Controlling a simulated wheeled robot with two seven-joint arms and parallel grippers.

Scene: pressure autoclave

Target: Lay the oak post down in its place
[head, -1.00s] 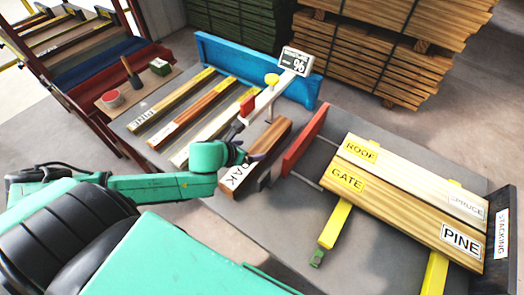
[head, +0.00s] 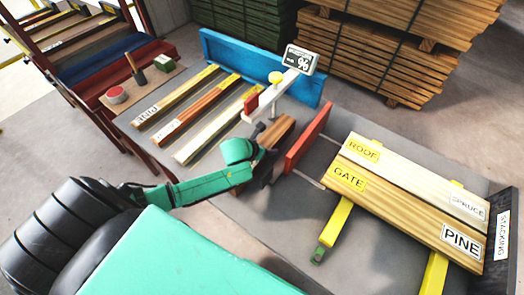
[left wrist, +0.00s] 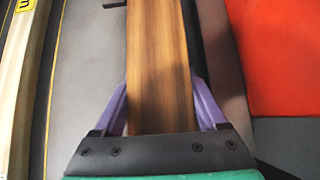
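The oak post (head: 277,133) is a brown wooden bar lying lengthwise on the grey table. Its near end and label are hidden behind my left arm in the head view. My left gripper (head: 270,160) is down over the post. In the left wrist view the post (left wrist: 160,75) runs straight away between the two purple fingers of my left gripper (left wrist: 160,100), one along each side. I cannot tell whether the fingers press on it. My right gripper is out of view.
A red upright plate (head: 307,138) stands just right of the post. A white-armed meter (head: 272,97) stands behind it. Labelled bars (head: 175,95) lie to the left. GATE and PINE boards (head: 400,205) lie on yellow supports at right. A blue panel (head: 255,65) edges the back.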

